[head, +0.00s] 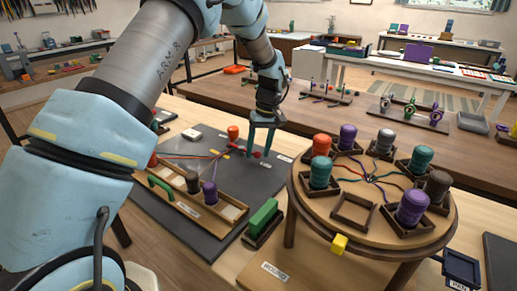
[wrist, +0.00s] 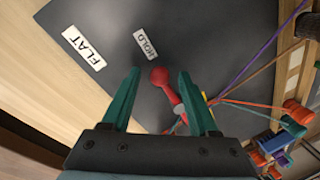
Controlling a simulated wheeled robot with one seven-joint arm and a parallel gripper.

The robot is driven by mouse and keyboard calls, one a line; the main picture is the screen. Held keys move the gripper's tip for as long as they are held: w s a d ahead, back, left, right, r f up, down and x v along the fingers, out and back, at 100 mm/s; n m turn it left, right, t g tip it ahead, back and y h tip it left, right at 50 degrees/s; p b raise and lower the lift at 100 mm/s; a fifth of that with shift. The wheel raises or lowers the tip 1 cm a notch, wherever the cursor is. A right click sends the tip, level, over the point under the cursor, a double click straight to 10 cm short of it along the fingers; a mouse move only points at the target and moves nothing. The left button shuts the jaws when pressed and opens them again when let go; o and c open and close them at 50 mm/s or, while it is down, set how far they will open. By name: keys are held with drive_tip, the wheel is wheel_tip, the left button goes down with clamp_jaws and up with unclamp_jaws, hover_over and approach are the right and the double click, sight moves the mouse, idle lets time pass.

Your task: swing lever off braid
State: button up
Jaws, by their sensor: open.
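The lever has a red ball knob (wrist: 159,75) and a short red arm (wrist: 172,95) that runs to a pale joint beside the braid point. Coloured cords (wrist: 240,102) meet close by that joint, near a small yellow part. The lever's knob also shows in the head view (head: 256,154). My gripper (wrist: 158,73) is open, with its teal fingers on either side of the knob in the wrist view. In the head view my gripper (head: 260,152) points down at the knob. I cannot tell whether the fingers touch it.
Labels HOLD (wrist: 145,43) and FLAT (wrist: 83,48) lie on the dark mat (head: 190,150). A wooden tray (head: 170,197) with bobbins is left of the lever. A round braiding stand (head: 435,235) with several bobbins stands at the right. A green block (head: 263,217) is between.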

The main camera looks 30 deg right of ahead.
clamp_jaws()
idle(0.3)
idle(1.0)
